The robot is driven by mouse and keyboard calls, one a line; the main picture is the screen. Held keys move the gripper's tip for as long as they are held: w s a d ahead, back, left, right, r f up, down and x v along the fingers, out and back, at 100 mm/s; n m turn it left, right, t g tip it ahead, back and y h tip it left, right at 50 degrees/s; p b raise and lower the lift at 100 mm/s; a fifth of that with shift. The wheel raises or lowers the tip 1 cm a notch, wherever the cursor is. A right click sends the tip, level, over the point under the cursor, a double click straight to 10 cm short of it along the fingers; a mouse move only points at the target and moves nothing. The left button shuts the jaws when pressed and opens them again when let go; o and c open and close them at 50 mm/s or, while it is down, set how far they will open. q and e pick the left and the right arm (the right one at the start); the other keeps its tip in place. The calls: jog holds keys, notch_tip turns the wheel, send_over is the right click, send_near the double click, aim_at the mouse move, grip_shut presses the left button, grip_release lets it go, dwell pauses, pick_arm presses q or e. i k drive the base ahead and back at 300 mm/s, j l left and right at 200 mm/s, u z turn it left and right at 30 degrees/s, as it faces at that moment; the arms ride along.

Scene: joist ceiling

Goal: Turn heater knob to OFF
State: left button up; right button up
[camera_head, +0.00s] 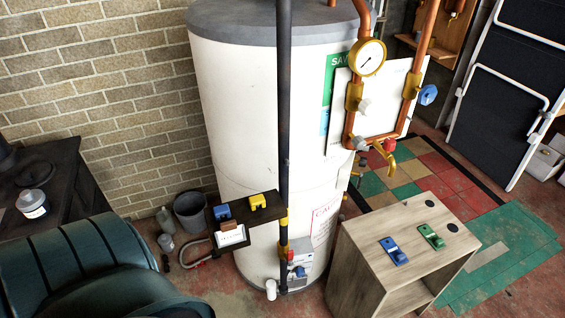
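The tall white water heater tank (245,120) stands upright in the middle of the head view, with a grey top. Low on its front is a small grey control box (300,258) with red and blue parts, partly behind a dark vertical pipe (284,130). It may carry the heater knob, but it is too small to make out a knob's position or an OFF mark. A blue handle (427,95) and a red tap handle (389,145) sit on the copper pipework at the right. Neither of my grippers is in view.
A wooden stand (365,245) with blue and green clamp-like pieces is at the front right. A small black shelf (240,213) juts out left of the pipe. A green armchair (90,270) fills the front left. A dark bucket (190,210) stands by the brick wall.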

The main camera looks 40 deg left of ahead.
aim_at(299, 271)
jog(key=i+l+u, duration=0.2)
jog(key=u, duration=0.2)
jog(key=i+l+u, duration=0.15)
jog(key=l+u, duration=0.25)
jog(key=i+l+u, duration=0.1)
jog(key=l+u, duration=0.65)
